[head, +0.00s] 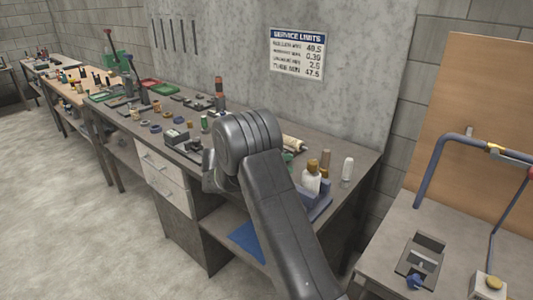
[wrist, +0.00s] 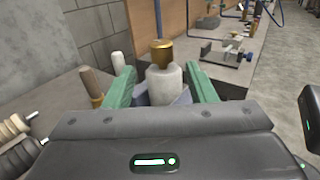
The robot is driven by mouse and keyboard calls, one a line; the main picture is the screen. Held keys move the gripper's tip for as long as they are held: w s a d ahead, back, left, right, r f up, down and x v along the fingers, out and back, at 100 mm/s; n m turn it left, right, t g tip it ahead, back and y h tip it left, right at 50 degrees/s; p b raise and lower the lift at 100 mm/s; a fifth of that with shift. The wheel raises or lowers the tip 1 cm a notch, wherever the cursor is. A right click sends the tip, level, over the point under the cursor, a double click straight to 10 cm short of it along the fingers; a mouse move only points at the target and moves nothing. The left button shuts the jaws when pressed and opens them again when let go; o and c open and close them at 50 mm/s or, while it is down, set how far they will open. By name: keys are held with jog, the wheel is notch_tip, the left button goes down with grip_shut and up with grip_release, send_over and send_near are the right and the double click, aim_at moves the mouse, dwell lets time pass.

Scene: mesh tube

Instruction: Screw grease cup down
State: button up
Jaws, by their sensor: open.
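A white, round-bodied piece with a brass cap, which looks like the grease cup (head: 311,180), stands upright at a blue block (head: 321,207) near the right end of the long bench. In the wrist view the cup (wrist: 164,82) is straight ahead, between the two green fingers of my gripper (wrist: 163,80). The fingers are spread, with one on each side of it. I cannot tell whether either finger touches it. Its lower part is hidden by my gripper body. In the head view my arm hides most of the gripper.
A brown-handled piece (head: 325,160) and a white bottle-like piece (head: 347,169) stand close to the cup. A cream roll (head: 293,143) lies behind my arm. Another bench at right carries a blue pipe (head: 434,166), a grey fixture (head: 420,262) and a yellow-topped block (head: 490,284).

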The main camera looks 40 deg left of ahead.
jog(key=p+v, duration=0.5)
jog(key=p, duration=0.6)
jog(key=shift+p, duration=0.35)
